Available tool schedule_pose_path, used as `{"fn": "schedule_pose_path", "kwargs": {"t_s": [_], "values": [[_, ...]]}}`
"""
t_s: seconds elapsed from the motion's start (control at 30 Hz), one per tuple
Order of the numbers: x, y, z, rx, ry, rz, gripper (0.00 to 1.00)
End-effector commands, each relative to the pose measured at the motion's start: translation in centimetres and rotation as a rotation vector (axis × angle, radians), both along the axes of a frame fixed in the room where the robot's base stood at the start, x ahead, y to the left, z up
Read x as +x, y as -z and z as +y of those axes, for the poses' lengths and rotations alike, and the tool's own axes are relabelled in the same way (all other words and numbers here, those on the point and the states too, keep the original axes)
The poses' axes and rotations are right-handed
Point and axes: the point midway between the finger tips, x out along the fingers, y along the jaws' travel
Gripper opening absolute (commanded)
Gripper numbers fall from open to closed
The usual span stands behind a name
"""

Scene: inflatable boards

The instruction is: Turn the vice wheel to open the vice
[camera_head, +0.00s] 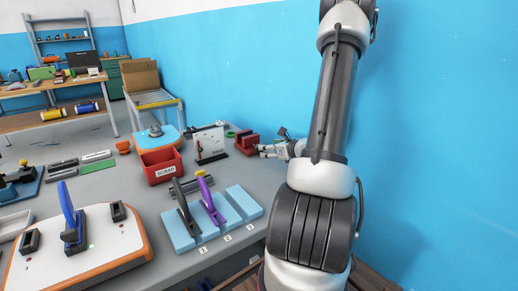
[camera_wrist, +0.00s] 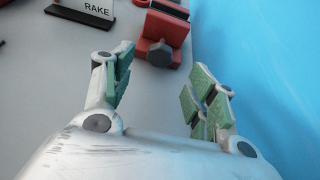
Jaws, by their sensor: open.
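The red vice (camera_head: 246,142) stands on the grey table close to the blue wall. In the wrist view the vice (camera_wrist: 168,28) is at the top, with its dark grey wheel (camera_wrist: 160,54) facing my gripper. My gripper (camera_wrist: 162,72) is open and empty, its green-padded fingers spread apart. The wheel lies ahead of the fingertips, roughly between their directions, and no finger appears to touch it. In the head view my gripper (camera_head: 272,150) is small beside the vice, and the wheel cannot be made out there.
A sign reading RAKE (camera_wrist: 88,10) stands left of the vice. A red bin (camera_head: 161,166) and light-blue boards (camera_head: 240,202) with dark and purple tools are on the table. The blue wall (camera_wrist: 262,60) is close on the right. Bare table lies left of my gripper.

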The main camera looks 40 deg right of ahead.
Motion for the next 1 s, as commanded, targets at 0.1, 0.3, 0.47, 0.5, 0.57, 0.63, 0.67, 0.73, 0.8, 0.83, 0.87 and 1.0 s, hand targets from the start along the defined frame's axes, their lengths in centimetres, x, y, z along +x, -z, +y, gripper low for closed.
{"fn": "schedule_pose_path", "kwargs": {"t_s": [0.1,0.3,0.47,0.5,0.57,0.63,0.67,0.73,0.8,0.83,0.87,1.0], "values": [[0.5,0.2,0.0,0.023,0.009,0.000,0.57],[3.2,1.4,-0.1,0.026,0.008,0.000,0.57],[5.6,2.4,-0.3,0.025,0.008,-0.001,0.57],[6.1,2.5,-0.3,0.025,0.008,0.000,0.57],[6.6,2.8,-0.3,0.024,0.009,0.000,0.57],[7.0,2.9,-0.4,0.024,0.009,0.000,0.57],[7.1,3.0,-0.4,0.024,0.010,0.000,0.57],[7.2,3.0,-0.4,0.025,0.010,-0.001,0.57],[7.3,3.0,-0.4,0.025,0.010,-0.001,0.57],[7.2,3.0,-0.4,0.025,0.010,-0.001,0.57],[7.2,3.0,-0.4,0.025,0.010,-0.001,0.57],[7.2,3.0,-0.4,0.024,0.010,-0.001,0.43]]}}
